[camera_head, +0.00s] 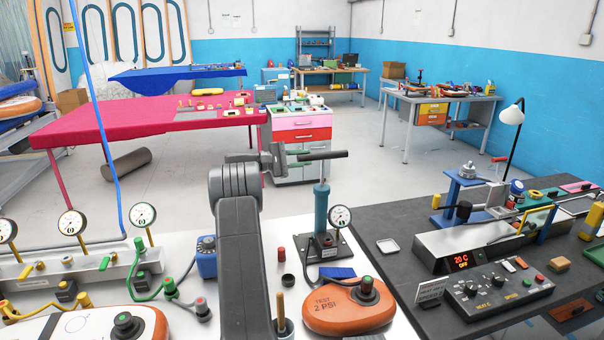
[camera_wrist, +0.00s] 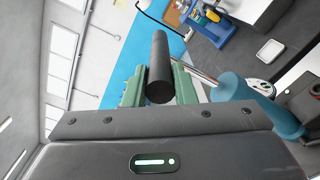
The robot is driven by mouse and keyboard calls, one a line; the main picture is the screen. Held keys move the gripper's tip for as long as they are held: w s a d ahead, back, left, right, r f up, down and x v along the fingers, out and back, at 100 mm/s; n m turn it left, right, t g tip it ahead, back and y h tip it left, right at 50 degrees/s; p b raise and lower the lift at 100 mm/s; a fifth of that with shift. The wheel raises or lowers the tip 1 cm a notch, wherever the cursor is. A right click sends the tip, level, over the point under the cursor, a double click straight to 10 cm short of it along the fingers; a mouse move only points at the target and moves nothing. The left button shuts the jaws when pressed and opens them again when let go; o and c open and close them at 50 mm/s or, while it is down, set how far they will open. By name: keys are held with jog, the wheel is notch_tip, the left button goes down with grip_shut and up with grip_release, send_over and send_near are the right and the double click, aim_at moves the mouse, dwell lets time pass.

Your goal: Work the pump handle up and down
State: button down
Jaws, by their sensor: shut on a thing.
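The pump stands upright on the white table, with a teal barrel (camera_head: 321,210) on a dark base plate. Its black bar handle (camera_head: 333,155) lies level above the barrel, and a short length of bright rod shows between them. My gripper (camera_head: 294,158) is shut on the left part of the handle. In the wrist view, the green fingers of my gripper (camera_wrist: 159,88) lie on both sides of the black handle (camera_wrist: 159,60). The rod runs right from it to the teal barrel (camera_wrist: 238,90). My arm hides part of the table left of the pump.
A round gauge (camera_head: 340,216) is beside the barrel. An orange test cushion (camera_head: 352,312) marked 2 PSI lies in front of the pump. A dark bench (camera_head: 400,262) with a control box (camera_head: 495,287) is at right.

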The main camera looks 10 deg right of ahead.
notch_tip(320, 180, up, 7)
jog(key=shift+f+p, duration=0.15)
jog(key=shift+p, duration=0.75)
jog(key=c, duration=1.2)
grip_release()
jog(key=shift+f, duration=0.1)
jog(key=shift+a, duration=0.1)
jog(key=shift+a, duration=0.35)
jog(key=a+b, duration=0.1)
jog(key=a, duration=0.5)
jog(key=a+b, duration=0.2)
jog(key=a, duration=0.5)
jog(key=shift+s, duration=0.2)
